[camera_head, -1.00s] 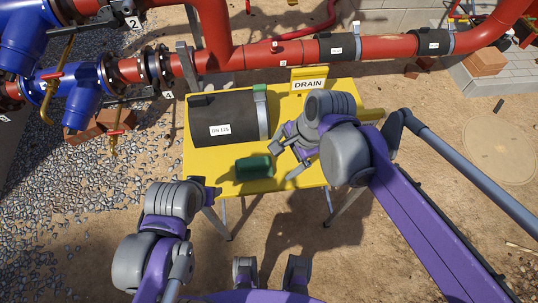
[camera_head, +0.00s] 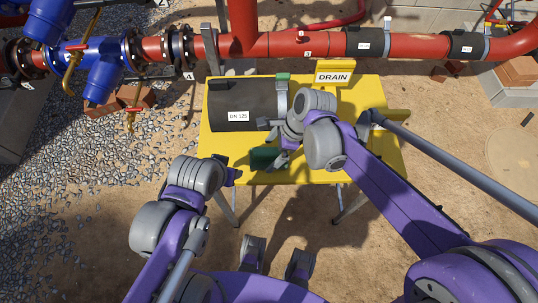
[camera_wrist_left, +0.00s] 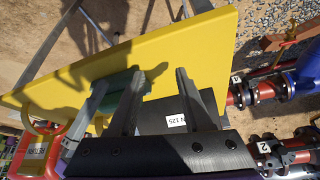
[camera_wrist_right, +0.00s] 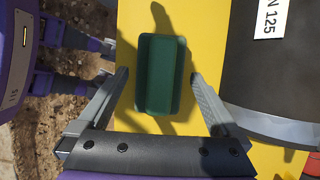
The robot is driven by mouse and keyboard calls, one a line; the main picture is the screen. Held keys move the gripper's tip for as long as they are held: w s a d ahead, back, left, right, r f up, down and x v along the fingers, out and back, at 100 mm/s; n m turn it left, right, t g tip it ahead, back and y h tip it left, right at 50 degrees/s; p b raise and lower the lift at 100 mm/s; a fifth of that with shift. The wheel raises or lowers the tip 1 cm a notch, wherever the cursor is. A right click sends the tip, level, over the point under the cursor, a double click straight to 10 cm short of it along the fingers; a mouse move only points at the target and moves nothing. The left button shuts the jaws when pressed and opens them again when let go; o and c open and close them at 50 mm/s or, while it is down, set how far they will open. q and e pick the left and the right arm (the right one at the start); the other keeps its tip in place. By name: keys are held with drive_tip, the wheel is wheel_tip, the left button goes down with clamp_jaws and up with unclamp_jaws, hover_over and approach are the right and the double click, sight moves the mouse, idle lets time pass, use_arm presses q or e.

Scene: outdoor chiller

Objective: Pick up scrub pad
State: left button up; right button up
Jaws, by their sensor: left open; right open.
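The scrub pad, a dark green block (camera_head: 263,158), lies on the front of the yellow table (camera_head: 330,165). My right gripper (camera_head: 282,153) is just above and right of it in the head view. In the right wrist view the pad (camera_wrist_right: 160,75) lies ahead between the spread, empty fingers (camera_wrist_right: 155,88), apart from both. My left gripper (camera_head: 232,172) is left of the pad near the table's front edge. In the left wrist view its fingers (camera_wrist_left: 158,90) are apart and empty, and the pad (camera_wrist_left: 122,82) is partly hidden.
A black pipe sleeve (camera_head: 245,100) labelled DN 125 lies on the table behind the pad. A yellow DRAIN sign (camera_head: 334,76) stands at the table's back. Red pipes (camera_head: 270,43) and blue valves (camera_head: 104,70) run behind. The table's right part is bare.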

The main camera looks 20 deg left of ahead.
sight(269, 151)
drive_tip(key=shift+x, duration=1.05)
drive_tip(key=c, duration=1.2)
drive_tip(key=shift+r, duration=0.1)
drive_tip(key=shift+c, duration=0.2)
wheel_tip(269, 151, up, 10)
drive_tip(key=shift+f+p, duration=0.1)
drive_tip(key=shift+p, duration=0.35)
